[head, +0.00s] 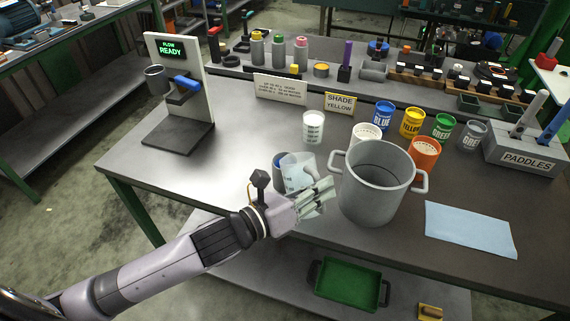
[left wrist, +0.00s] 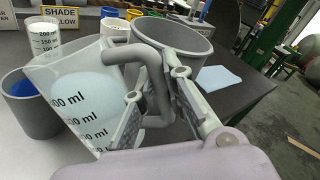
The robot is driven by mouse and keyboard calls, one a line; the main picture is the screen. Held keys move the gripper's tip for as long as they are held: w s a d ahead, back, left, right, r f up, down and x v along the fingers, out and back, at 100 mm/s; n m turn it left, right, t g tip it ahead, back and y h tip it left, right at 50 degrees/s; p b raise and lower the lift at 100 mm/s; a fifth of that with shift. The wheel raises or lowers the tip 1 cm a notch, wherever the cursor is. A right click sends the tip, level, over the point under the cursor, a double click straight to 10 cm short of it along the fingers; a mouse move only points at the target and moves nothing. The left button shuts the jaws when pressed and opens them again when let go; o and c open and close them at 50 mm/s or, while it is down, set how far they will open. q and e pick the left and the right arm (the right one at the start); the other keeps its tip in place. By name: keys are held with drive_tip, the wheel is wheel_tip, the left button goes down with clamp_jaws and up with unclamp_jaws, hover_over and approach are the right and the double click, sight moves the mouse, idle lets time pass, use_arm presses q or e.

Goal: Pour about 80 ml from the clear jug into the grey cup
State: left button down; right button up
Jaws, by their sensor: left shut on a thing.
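The clear jug (head: 296,171) has dark volume marks and leans in my left gripper (head: 318,198), which is shut on its handle. The jug (left wrist: 75,95) fills the left of the left wrist view, with the grey handle (left wrist: 155,88) between the fingers. A pale blue area shows in the jug; I cannot tell the liquid level. A dark grey cup (left wrist: 38,118) with blue inside stands on the table just left of the jug. In the head view the jug partly hides this cup (head: 280,181). No stream between them is visible. My right gripper is out of view.
A large grey pot (head: 372,190) stands close right of the gripper. Behind are a white marked beaker (head: 313,127) and several paint tins. A dispenser stand (head: 178,100) is at left, a blue cloth (head: 470,229) at right. The table's front left is clear.

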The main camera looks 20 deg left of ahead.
use_arm(q)
drive_tip(key=shift+s+d+f+b, duration=0.2)
drive_tip(key=shift+f+b, duration=0.1)
drive_tip(key=shift+f, duration=0.2)
drive_tip(key=shift+s+d+f+m+t+b, duration=0.15)
drive_tip(key=shift+s+d+f+m+b, duration=0.3)
drive_tip(key=shift+f+m+b, duration=0.4)
drive_tip(key=shift+s+d+f+m+t+b, duration=0.2)
drive_tip(key=shift+s+d+f+m+b, duration=0.4)
drive_tip(key=shift+m, duration=0.4)
drive_tip(key=shift+s+d+f+m+t+b, duration=0.15)
drive_tip(key=shift+s+d+f+m+b, duration=0.2)
drive_tip(key=shift+f+m+b, duration=0.5)
drive_tip(key=shift+a+r, duration=0.1)
drive_tip(key=shift+r, duration=0.05)
